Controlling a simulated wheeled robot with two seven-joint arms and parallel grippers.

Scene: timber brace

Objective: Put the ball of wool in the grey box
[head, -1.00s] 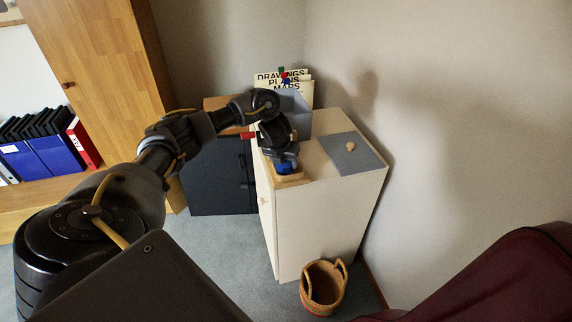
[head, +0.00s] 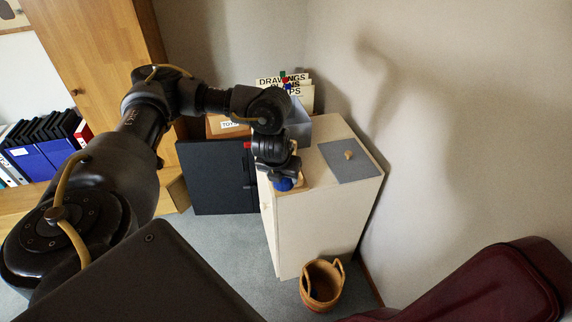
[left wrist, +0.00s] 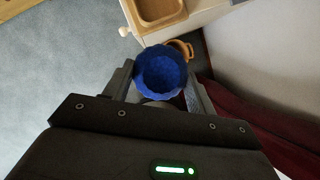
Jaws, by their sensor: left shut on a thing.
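The blue ball of wool (head: 283,185) is held in my left gripper (head: 282,177), at the front left edge of the white cabinet. In the left wrist view the ball (left wrist: 160,72) sits between the two fingers of the gripper (left wrist: 160,84), which are shut on it. The grey box (head: 299,125) stands at the back of the cabinet top, partly hidden behind my left arm. My right gripper is not in view.
The white cabinet (head: 320,225) bears a wooden tray (left wrist: 151,21) and a grey mat (head: 343,165) with a small tan object (head: 348,155). Signs reading drawings, plans and maps (head: 270,83) stand behind the box. A wicker basket (head: 322,286) is on the floor.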

